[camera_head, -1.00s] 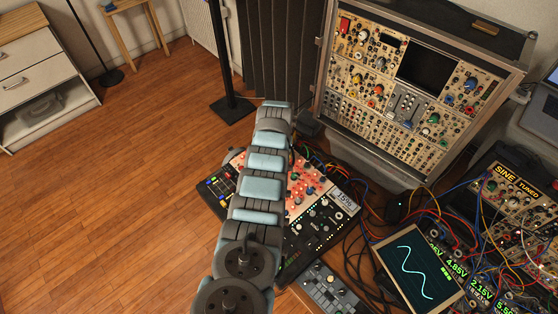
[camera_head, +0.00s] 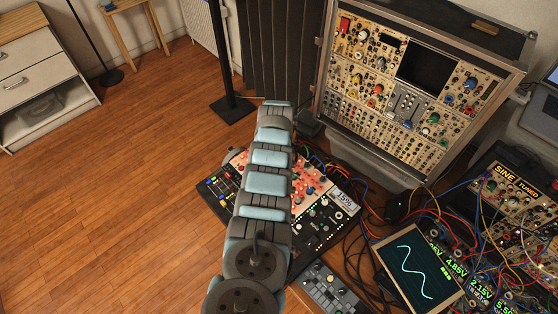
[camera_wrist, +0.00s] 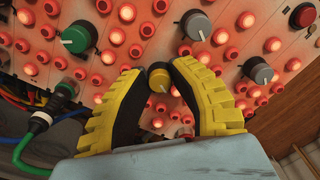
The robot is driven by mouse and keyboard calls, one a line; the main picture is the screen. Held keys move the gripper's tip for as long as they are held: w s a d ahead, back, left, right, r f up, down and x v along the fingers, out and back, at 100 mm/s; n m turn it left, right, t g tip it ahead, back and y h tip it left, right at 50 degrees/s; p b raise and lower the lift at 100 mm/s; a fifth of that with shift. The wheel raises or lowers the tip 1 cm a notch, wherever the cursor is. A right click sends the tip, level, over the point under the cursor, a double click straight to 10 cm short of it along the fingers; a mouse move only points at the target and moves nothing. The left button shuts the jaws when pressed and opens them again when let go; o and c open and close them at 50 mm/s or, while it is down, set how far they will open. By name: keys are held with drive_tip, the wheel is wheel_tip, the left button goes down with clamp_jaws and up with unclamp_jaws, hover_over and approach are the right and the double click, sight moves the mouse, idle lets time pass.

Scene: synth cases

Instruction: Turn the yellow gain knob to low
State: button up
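The yellow gain knob (camera_wrist: 158,81) sits on a pale panel (camera_wrist: 183,137) among glowing red buttons in the wrist view. The knob's pointer and scale marks are too small to read. In the head view my arm covers the gripper and the knob.
A green knob (camera_wrist: 79,37), a grey knob (camera_wrist: 196,25) and a dark grey knob (camera_wrist: 258,70) stand near the fingers. A green-collared cable plug (camera_wrist: 40,122) is at the left. A synth case (camera_head: 415,90) and an oscilloscope screen (camera_head: 417,265) stand right of my arm.

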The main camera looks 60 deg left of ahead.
drive_tip(key=o, duration=0.3)
drive_tip(key=shift+w+a+r, duration=0.1)
drive_tip(key=shift+r, duration=0.95)
wheel_tip(320, 180, up, 10)
idle(0.4)
